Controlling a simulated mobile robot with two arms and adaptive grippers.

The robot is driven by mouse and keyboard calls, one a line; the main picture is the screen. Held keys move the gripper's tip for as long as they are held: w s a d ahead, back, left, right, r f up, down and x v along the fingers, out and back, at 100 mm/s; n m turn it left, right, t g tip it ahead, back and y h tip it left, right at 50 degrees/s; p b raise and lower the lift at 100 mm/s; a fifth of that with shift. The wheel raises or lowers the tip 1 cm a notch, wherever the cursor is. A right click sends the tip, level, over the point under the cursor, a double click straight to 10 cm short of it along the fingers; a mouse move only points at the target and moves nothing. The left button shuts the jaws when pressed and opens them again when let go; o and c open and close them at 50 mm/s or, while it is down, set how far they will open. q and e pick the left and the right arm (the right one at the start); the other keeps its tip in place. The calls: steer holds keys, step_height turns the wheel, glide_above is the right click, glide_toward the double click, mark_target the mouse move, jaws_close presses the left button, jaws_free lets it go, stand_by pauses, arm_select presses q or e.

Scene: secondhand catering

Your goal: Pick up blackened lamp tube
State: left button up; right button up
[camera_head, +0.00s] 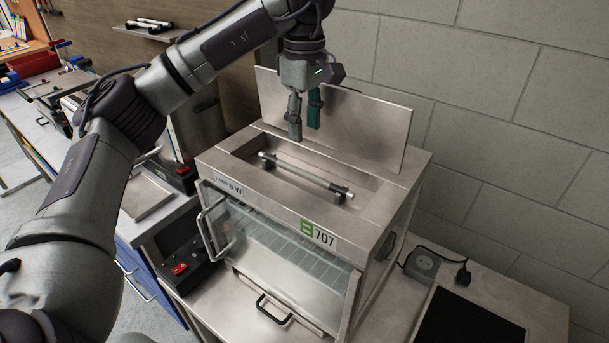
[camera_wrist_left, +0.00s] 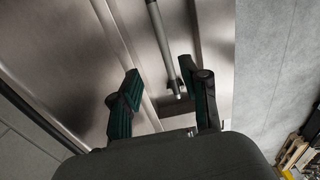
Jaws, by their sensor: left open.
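The lamp tube (camera_head: 305,172) is a thin grey rod with metal ends, lying in a recessed tray on top of a steel cabinet (camera_head: 321,216). Its ends sit by small dark holders in the recess. My left gripper (camera_head: 304,135) hangs above the back of the recess, fingers pointing down, open and empty. In the left wrist view the tube (camera_wrist_left: 163,42) runs from the top edge to a tip between and beyond the open green-padded fingers (camera_wrist_left: 160,82). The gripper is apart from the tube. My right gripper is not in view.
A raised steel lid (camera_head: 345,115) stands behind the recess, close to the gripper. The cabinet has a glass front door (camera_head: 270,255) with a handle. A socket box (camera_head: 422,263) and black plate (camera_head: 465,318) lie at right. A block wall stands behind.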

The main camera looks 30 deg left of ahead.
mark_target(303, 171)
arm_select(q)
step_height(303, 171, down, 4)
steer(key=shift+s+a+r, duration=0.1)
steer(key=shift+s+r, duration=0.05)
steer(key=shift+f, duration=0.25)
steer(key=shift+f+p, duration=0.25)
steer(key=shift+p, duration=0.25)
steer(key=f, duration=0.1)
steer(key=f+p, duration=0.1)
steer(key=f, duration=0.1)
steer(key=f+p, duration=0.1)
steer(key=shift+s+f, duration=0.15)
steer(key=shift+s, duration=0.15)
steer(key=shift+w+f, duration=0.1)
steer(key=shift+f, duration=0.15)
jaws_close()
